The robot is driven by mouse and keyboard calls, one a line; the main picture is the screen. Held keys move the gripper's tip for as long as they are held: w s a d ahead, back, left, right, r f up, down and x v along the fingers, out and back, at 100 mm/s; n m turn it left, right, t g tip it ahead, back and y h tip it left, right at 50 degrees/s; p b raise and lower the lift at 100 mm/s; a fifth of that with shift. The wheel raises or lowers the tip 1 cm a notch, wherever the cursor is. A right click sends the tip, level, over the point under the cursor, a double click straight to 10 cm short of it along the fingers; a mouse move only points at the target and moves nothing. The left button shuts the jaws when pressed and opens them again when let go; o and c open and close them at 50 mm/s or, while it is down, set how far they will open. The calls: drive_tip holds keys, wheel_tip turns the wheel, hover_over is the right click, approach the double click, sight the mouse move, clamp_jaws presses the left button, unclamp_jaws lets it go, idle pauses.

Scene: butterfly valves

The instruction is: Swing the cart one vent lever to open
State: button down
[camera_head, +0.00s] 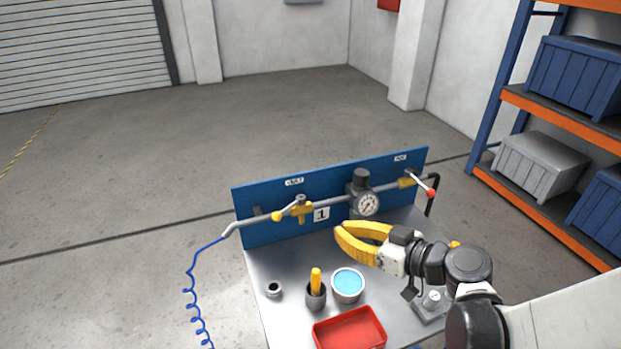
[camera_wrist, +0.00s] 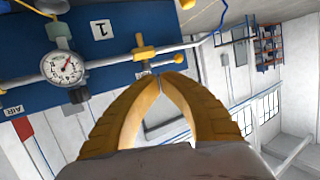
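The left valve (camera_head: 303,213) on the cart's pipe is yellow, below a small label (camera_head: 294,182) too small to read surely. Its lever (camera_head: 287,211) has a yellow knob and points down-left, at a shallow angle to the pipe. The yellow valve body also shows in the wrist view (camera_wrist: 158,52), just beyond my fingertips. My gripper (camera_head: 338,230) has yellow fingers whose tips meet, with nothing visible between them. In the head view it stands in front of the panel, right of the lever and apart from it.
A pressure gauge (camera_head: 368,204) and a red-knobbed lever (camera_head: 431,192), near the AIR label (camera_head: 400,158), are on the right. The bench top holds a blue-filled cup (camera_head: 348,284), a yellow-handled tool (camera_head: 316,281) in a holder, and a red tray (camera_head: 349,330). Open floor lies left.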

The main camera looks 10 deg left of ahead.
drive_tip(key=y, duration=0.1)
drive_tip(key=n+b, duration=0.1)
drive_tip(key=b, duration=0.2)
approach(289, 208)
drive_tip(key=x, duration=0.8)
drive_tip(key=shift+w+a+r, duration=0.1)
drive_tip(key=shift+a, duration=0.15)
